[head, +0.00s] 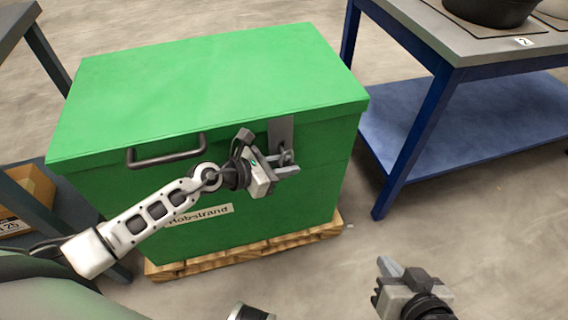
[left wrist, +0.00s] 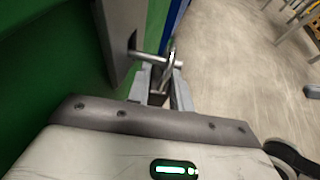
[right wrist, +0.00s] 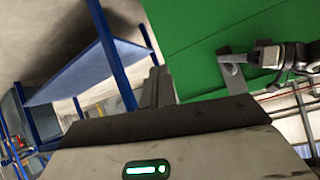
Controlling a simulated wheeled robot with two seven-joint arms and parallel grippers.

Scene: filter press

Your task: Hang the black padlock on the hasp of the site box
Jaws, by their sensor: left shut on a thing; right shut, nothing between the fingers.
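The green site box (head: 210,80) stands with its lid down. Its grey hasp plate (head: 281,131) hangs at the right of the front; it also shows in the left wrist view (left wrist: 124,30), with a metal staple (left wrist: 146,56) sticking out. My left gripper (head: 287,164) is at the hasp, shut on the padlock. The padlock's dark body (left wrist: 157,98) is mostly hidden between the fingers. Its metal shackle (left wrist: 171,60) is at the staple's outer end; I cannot tell whether it passes around it. My right gripper (head: 388,268) is shut and empty, low in front, away from the box.
The box rests on a wooden pallet (head: 245,254) and has a dark lid handle (head: 166,156). A blue-framed workbench (head: 405,130) stands at the right, with black pans on top. Another bench with a cardboard box (head: 28,198) is at the left. The floor between is clear.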

